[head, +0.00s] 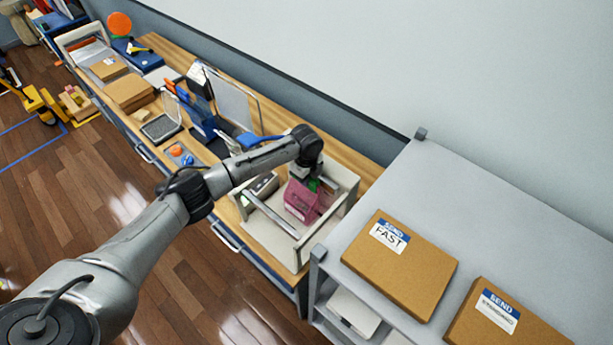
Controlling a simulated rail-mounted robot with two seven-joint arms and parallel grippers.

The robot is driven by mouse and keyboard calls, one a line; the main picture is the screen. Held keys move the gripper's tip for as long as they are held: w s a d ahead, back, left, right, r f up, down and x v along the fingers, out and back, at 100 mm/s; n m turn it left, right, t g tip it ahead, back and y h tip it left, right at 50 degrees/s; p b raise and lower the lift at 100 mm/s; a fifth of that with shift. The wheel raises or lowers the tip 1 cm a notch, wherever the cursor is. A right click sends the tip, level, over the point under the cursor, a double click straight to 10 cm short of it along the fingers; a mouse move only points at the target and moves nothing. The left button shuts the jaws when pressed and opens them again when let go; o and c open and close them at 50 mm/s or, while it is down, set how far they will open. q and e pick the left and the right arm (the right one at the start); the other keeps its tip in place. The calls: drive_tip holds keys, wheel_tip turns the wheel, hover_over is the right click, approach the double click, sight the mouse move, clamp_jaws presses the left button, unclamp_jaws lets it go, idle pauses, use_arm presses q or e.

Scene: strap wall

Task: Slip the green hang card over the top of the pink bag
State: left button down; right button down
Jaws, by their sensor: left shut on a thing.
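The pink bag (302,203) stands in a light-coloured open box (285,243) at the right end of the wooden bench. A small patch of green, the hang card (314,184), shows at the top of the bag, right under my left gripper (312,178). My left gripper points down and is shut on the green card, though its fingers are mostly hidden by the wrist. I cannot tell whether the card is around the bag's top or only above it. My right gripper is out of view.
A dark item (263,186) lies in the box beside the bag, and a grey bar (270,214) crosses its front. A grey shelf (430,190) stands close on the right with brown parcels (400,268). Bench tools and a blue stand (205,122) crowd the left.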

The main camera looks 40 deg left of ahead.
use_arm(q)
drive_tip(key=shift+f, duration=0.1)
drive_tip(key=c, duration=1.3)
unclamp_jaws()
drive_tip(key=o, duration=0.3)
drive_tip(key=shift+s+f, duration=0.1)
drive_tip(key=shift+s, duration=0.05)
drive_tip(key=shift+o, duration=0.2)
